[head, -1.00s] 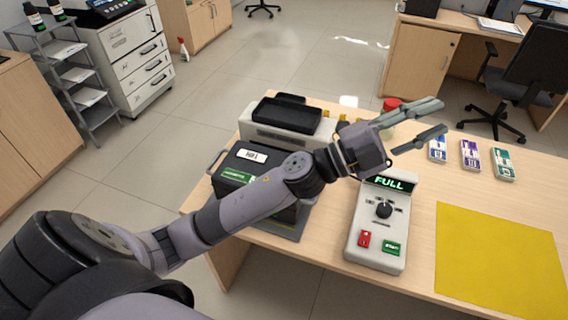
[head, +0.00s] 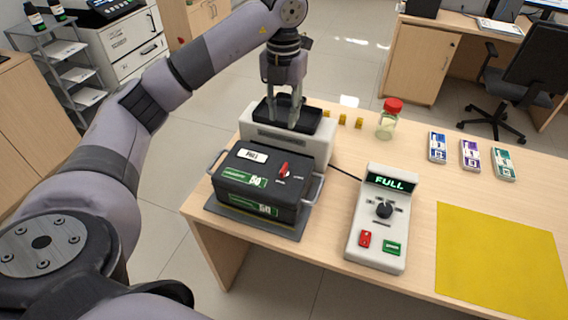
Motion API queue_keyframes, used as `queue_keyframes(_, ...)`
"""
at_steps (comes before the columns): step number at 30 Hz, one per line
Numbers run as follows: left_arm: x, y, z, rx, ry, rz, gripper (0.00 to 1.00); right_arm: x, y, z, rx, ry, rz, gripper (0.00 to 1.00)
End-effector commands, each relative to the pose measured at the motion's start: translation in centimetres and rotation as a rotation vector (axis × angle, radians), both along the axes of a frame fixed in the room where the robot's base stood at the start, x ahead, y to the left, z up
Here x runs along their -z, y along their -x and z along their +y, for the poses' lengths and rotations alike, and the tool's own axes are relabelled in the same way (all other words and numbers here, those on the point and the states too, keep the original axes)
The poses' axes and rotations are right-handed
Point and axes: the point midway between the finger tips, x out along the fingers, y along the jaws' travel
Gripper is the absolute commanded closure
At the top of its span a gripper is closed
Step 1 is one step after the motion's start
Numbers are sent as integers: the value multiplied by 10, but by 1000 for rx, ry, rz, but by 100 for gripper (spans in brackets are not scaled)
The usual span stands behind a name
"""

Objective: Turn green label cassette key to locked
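A black cassette (head: 232,192) with green labels and side handles sits on a grey base plate at the left front of the desk. Its red key (head: 284,170) is on the top face near the right side, with small white marks beside it that are too small to read. The key is tilted slightly. My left gripper (head: 283,120) points down behind the cassette, over the black tray of the grey machine. I cannot tell whether the fingertips touch the tray. My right gripper is out of view.
The grey machine (head: 318,150) stands just behind the cassette. A control box (head: 376,222) reading FULL stands to the right, with a cable behind it. A jar with a red lid (head: 388,122), banknote bundles (head: 470,154) and a yellow mat (head: 497,255) are farther right.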

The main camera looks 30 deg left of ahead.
Motion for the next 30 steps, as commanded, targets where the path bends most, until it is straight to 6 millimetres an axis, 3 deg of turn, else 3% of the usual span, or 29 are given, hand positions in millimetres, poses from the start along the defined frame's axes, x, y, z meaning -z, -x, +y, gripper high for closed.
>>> queue_keyframes(5, 30, 1, -2, 3, 4, 7, 71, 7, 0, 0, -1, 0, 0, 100)
queue_keyframes(21, 141, 2, -2, 6, 4, 5, 71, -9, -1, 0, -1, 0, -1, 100)
queue_keyframes(30, 169, 1, -2, 5, 4, 2, 71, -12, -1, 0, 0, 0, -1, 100)
